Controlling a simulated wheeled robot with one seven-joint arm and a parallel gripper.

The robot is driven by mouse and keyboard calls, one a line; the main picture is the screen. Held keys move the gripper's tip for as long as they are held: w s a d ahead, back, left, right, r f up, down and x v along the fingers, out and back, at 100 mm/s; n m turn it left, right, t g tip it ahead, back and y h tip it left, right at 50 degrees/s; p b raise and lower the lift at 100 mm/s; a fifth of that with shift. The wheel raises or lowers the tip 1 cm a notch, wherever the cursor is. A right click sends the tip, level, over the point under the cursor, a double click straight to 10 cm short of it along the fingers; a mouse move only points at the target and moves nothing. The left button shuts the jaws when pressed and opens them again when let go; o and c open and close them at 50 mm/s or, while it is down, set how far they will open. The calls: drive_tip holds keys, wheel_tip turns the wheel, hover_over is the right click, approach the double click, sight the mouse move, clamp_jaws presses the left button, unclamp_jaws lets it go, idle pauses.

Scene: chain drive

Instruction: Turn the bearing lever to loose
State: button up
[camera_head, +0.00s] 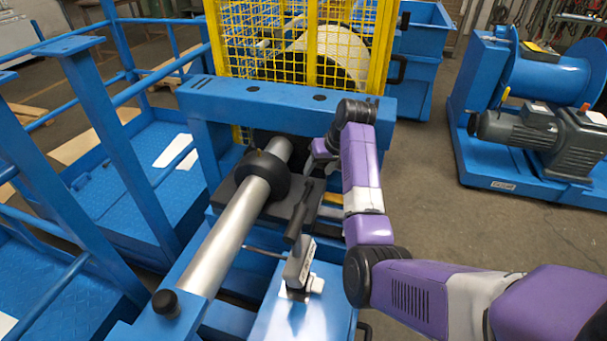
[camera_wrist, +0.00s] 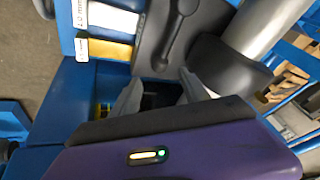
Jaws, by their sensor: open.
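The bearing lever (camera_wrist: 178,38) is a dark lever with a round hub, lying on a dark plate in the upper middle of the wrist view. In the head view a dark lever (camera_head: 297,218) runs from the plate beside the shaft toward the front, over a grey fitting. In the head view my gripper (camera_head: 318,158) is beside the bearing, partly hidden by my wrist. Any loose or tight marking cannot be made out.
A steel shaft (camera_head: 222,245) with a black collar (camera_head: 264,176) runs left of the lever. A yellow mesh guard (camera_head: 262,40) and blue crossbeam (camera_head: 270,102) stand behind. A yellow piece (camera_wrist: 110,50) and a white labelled piece (camera_wrist: 113,18) lie beside the plate.

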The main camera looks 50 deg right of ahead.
sight(312, 180)
drive_tip(key=x, duration=0.7)
drive_tip(key=shift+w+f, duration=0.15)
drive_tip(key=shift+f, duration=0.05)
clamp_jaws()
idle(1.2)
